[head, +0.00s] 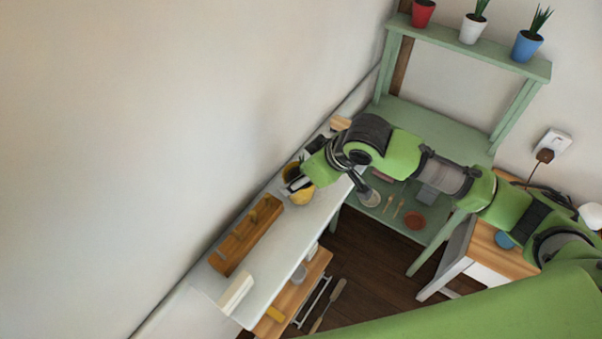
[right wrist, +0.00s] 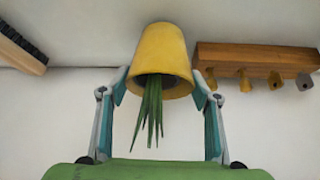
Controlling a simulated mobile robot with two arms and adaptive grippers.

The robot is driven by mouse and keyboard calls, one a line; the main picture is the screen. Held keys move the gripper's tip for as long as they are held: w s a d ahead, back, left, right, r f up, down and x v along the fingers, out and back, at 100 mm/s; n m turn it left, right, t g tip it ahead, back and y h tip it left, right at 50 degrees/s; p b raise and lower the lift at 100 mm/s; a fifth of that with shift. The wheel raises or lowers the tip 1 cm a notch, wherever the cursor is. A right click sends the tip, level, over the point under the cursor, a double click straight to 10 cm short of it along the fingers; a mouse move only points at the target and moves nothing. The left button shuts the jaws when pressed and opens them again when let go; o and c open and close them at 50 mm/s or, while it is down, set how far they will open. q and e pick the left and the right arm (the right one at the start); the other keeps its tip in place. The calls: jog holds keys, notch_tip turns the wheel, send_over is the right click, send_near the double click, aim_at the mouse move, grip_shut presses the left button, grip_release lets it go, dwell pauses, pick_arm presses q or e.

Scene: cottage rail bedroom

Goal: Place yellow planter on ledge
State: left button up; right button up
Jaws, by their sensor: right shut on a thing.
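The yellow planter (head: 303,196) with green leaves is at the white ledge (head: 318,222) along the left wall. In the right wrist view, the planter (right wrist: 163,58) has its open rim and leaves towards me. My right gripper (head: 297,184) reaches it from above. Its fingers (right wrist: 160,88) are shut on the two sides of the planter near the rim. The gripper hides part of the planter in the head view. I cannot tell whether the planter's base touches the white surface. My left gripper is not in view.
A wooden peg rack (head: 246,235) lies along the ledge, beside the planter. A brush (right wrist: 22,48) is on the planter's other side. A green upper shelf (head: 500,55) holds red, white and blue pots. A lower wooden shelf (head: 291,294) holds small items.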

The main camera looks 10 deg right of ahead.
jog(key=shift+f, duration=0.2)
jog(key=shift+f, duration=0.1)
jog(key=o, duration=1.2)
jog(key=shift+f, duration=0.1)
jog(key=b+v, duration=0.1)
jog(key=v, duration=1.1)
jog(key=shift+r, duration=0.25)
